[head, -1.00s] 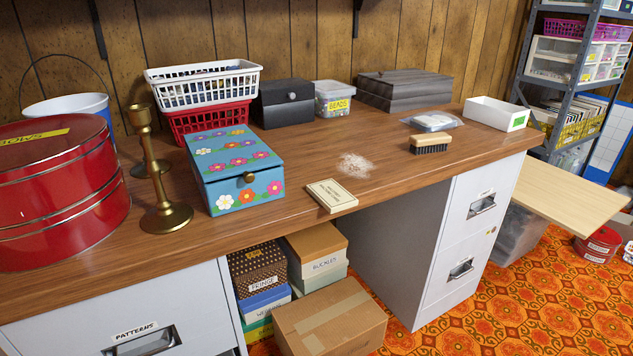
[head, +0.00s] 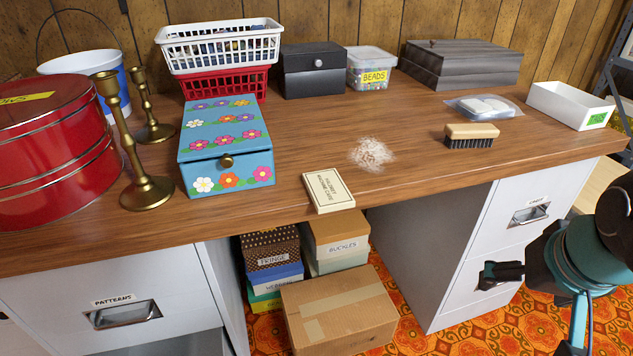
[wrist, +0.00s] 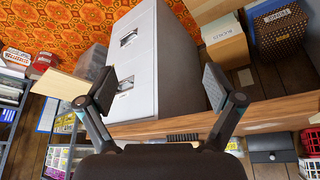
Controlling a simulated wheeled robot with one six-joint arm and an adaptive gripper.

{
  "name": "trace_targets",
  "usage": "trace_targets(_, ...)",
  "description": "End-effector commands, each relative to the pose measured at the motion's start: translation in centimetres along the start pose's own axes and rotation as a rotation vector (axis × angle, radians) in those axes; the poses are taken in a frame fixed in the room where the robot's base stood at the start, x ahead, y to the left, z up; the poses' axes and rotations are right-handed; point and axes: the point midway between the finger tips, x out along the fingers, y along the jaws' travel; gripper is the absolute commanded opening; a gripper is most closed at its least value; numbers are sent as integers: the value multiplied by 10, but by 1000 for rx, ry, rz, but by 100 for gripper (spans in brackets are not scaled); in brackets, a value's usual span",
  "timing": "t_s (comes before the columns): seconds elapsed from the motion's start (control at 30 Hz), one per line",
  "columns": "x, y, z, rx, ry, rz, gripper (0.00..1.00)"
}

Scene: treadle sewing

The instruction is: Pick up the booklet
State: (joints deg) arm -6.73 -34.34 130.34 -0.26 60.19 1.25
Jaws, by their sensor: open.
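The booklet (head: 328,190) is small and cream with dark lettering. It lies flat near the front edge of the wooden desk top, right of the blue flowered box, in the head view. In the head view my arm shows at the lower right.
The flowered box (head: 228,155), brass candlesticks (head: 147,190) and red tin (head: 50,160) stand left of the booklet. White powder (head: 372,153) and a brush (head: 470,136) lie to its right. Boxes, including a cardboard box (head: 340,315), sit below the desk (head: 440,178).

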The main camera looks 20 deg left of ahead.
Motion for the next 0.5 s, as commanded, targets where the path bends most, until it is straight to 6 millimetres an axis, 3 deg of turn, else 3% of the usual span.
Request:
trace_targets(0.03, -12, -16, -24, -44, -26, -20, 92)
trace_targets(0.2, -47, -71, -84, -175, -119, -70, 92)
trace_targets(0.5, -94, -188, -154, -399, -275, -117, 92)
